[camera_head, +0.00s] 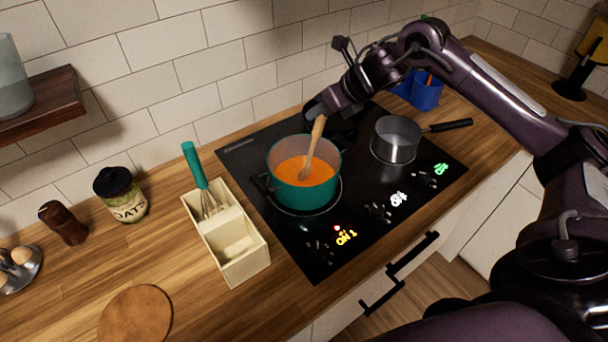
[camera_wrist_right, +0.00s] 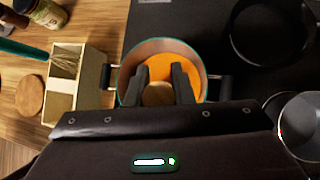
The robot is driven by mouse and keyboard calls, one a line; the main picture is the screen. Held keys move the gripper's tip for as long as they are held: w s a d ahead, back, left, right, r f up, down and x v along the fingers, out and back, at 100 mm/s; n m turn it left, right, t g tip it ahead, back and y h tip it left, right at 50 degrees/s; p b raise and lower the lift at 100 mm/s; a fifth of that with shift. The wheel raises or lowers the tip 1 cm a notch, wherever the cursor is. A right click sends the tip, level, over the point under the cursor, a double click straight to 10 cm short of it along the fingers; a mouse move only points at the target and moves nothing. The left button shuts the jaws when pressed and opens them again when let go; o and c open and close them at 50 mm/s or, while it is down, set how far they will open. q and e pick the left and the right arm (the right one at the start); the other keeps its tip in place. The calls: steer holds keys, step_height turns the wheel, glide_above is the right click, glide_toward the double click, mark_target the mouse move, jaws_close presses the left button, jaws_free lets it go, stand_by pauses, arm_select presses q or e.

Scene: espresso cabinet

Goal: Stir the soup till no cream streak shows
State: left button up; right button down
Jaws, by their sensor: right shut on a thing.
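A teal pot (camera_head: 300,196) of orange soup (camera_head: 318,172) stands on the black hob. It also shows in the wrist view (camera_wrist_right: 123,92). The soup's visible surface looks evenly orange, with no pale streak that I can make out. A wooden spoon (camera_head: 316,138) leans in the pot with its bowl end in the soup. My right gripper (camera_head: 318,110) is shut on the spoon's upper handle, above the pot's far rim. In the wrist view its two fingers (camera_wrist_right: 162,82) stand either side of the spoon (camera_wrist_right: 157,96). My left gripper is out of view.
A steel saucepan (camera_head: 396,149) stands right of the pot. A black pan (camera_wrist_right: 268,32) sits behind, mostly hidden in the head view. A cream holder (camera_head: 229,256) with a teal-handled whisk (camera_head: 195,165) is on the left.

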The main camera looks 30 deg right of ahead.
steer(key=shift+w, duration=0.15)
steer(key=shift+r, duration=0.15)
step_height(320, 180, up, 11)
steer(key=p, duration=0.8)
steer(key=shift+p, duration=0.35)
stand_by(0.3)
